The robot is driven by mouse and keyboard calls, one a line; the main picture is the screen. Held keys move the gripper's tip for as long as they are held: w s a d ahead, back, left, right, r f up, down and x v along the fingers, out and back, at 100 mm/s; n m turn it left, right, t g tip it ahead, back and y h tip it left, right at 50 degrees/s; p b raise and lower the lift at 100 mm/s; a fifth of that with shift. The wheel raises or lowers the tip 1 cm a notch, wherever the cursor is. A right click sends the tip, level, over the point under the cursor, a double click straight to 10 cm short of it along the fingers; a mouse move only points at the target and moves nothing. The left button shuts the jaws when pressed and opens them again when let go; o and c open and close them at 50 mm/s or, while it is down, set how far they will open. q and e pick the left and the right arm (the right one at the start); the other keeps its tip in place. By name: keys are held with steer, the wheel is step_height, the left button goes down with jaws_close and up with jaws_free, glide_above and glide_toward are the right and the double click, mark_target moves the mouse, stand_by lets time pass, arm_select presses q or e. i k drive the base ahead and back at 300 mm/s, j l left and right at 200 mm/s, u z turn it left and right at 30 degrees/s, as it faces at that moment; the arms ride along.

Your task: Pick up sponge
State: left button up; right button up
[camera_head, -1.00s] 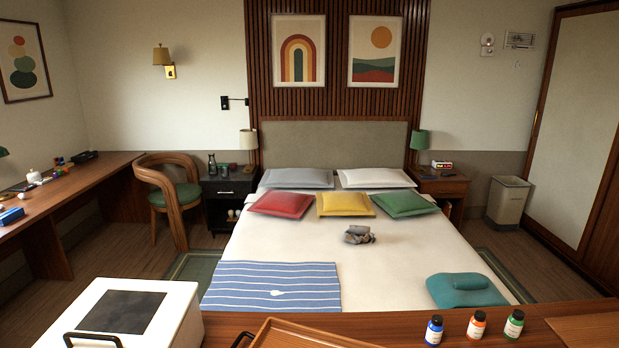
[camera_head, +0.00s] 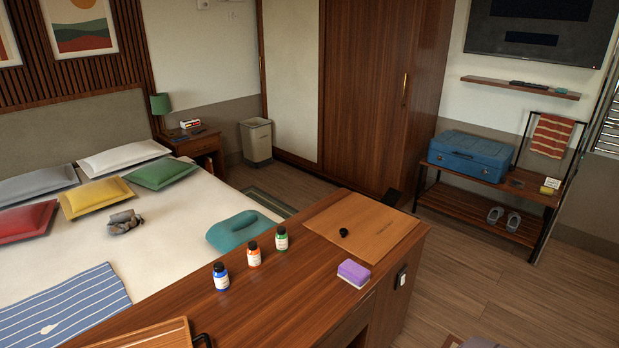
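A purple sponge (camera_head: 354,272) with a paler lower layer lies on the wooden counter (camera_head: 300,295). It is near the counter's right front edge, just in front of a light wooden board or mat (camera_head: 365,226). Nothing rests on it and its top and front side show fully. Neither of my grippers is in view.
Blue (camera_head: 221,276), orange (camera_head: 254,255) and green-labelled (camera_head: 281,239) bottles stand left of the sponge. A small black object (camera_head: 344,232) sits on the board. A wooden tray (camera_head: 150,335) is at the lower left. Open floor (camera_head: 455,285) lies right of the counter.

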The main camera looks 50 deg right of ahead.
mark_target(353, 273)
steer(key=z, duration=1.8)
steer(key=i+l, duration=0.25)
steer(key=l, duration=0.15)
steer(key=i+l, duration=0.25)
steer(key=l, duration=0.15)
steer(key=u, duration=0.05)
